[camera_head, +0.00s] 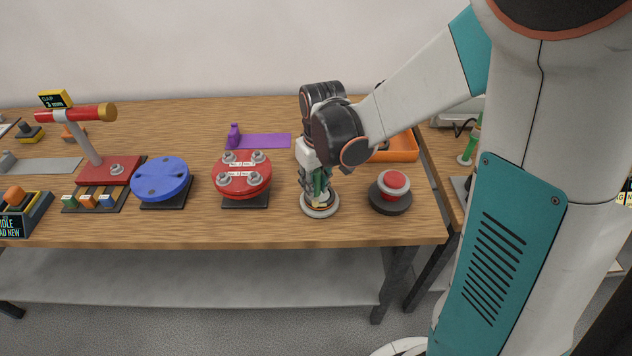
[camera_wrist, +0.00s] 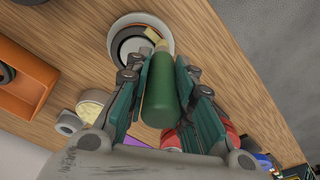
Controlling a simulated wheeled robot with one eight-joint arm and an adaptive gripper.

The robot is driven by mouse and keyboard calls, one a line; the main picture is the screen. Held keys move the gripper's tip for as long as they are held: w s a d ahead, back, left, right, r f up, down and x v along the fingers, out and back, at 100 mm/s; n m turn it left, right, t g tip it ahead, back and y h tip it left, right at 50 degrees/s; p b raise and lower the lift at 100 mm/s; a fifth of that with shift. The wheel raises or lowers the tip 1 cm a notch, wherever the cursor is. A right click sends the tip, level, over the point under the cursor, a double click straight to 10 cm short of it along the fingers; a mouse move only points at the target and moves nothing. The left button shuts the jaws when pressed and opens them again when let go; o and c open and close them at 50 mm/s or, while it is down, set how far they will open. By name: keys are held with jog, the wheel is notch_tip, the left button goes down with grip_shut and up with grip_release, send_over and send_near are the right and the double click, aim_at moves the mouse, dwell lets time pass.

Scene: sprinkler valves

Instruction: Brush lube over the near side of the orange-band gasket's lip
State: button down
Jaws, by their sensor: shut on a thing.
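My gripper (camera_head: 318,186) is shut on a green-handled brush (camera_wrist: 158,97), which lies between its two fingers in the wrist view (camera_wrist: 160,72). The brush's pale yellow tip (camera_wrist: 154,37) points down over a round, pale grey seat (camera_head: 320,211). In the wrist view the seat's rim (camera_wrist: 117,50) surrounds a dark ring with a thin orange line, likely the orange-band gasket (camera_wrist: 128,34). The tip overlaps the ring's edge; I cannot tell whether they touch. The gripper hides much of the ring in the head view.
A red flange with bolts (camera_head: 242,182) and a blue disc (camera_head: 160,180) stand to the left. An orange tray (camera_head: 402,146) is behind. The table's front edge is close to the seat.

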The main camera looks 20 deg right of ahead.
jog(key=shift+d, duration=0.15)
jog(key=shift+s+d, duration=0.2)
jog(key=shift+d, duration=0.35)
jog(key=shift+s+d, duration=0.2)
jog(key=shift+d, duration=0.3)
notch_tip(320, 180, up, 7)
jog(key=p, duration=0.5)
dwell(0.4)
